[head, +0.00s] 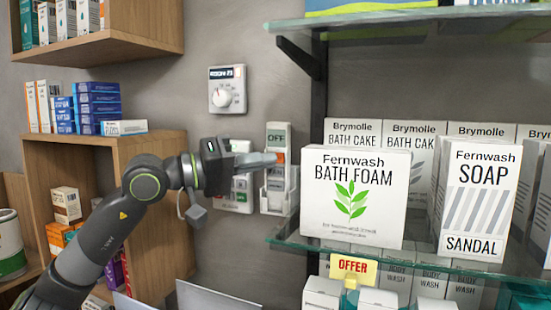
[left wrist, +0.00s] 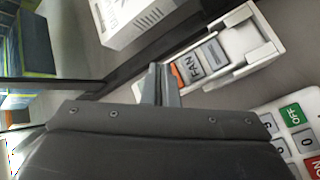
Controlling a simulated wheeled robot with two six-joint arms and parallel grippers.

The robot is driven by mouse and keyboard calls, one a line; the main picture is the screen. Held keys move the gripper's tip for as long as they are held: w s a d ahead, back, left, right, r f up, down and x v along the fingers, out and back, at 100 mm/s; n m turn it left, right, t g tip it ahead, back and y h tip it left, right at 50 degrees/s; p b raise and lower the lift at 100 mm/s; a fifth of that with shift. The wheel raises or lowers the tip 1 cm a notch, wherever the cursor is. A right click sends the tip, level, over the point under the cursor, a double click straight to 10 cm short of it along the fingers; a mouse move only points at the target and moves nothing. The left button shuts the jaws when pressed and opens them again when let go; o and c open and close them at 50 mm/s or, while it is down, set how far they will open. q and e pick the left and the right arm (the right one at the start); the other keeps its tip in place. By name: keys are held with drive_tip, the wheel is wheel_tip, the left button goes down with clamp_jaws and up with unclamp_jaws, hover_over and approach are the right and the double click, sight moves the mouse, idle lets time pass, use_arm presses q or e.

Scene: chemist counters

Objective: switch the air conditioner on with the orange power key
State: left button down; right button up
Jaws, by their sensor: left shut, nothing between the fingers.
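The air conditioner's remote (head: 276,190) sits upright in a white cradle on the wall, its display (head: 276,138) reading OFF. Its orange power key (head: 280,158) shows just beyond my fingertips. In the left wrist view the orange key (left wrist: 176,76) shows beside a grey key marked FAN (left wrist: 207,60). My left gripper (head: 274,160) is shut and empty, its fingertips at the orange key, partly covering it. In the left wrist view the fingertips (left wrist: 164,80) are right beside the key; I cannot tell whether they touch it. My right gripper is not in view.
A wall panel with coloured keys (head: 240,187) is partly behind my left gripper. A dial thermostat (head: 227,90) is above. A glass shelf (head: 330,242) with a bath foam box (head: 355,196) stands close on the right. Wooden shelves (head: 110,146) are on the left.

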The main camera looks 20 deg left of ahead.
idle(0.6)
use_arm(q)
drive_tip(key=shift+w, duration=0.15)
drive_tip(key=shift+w, duration=0.35)
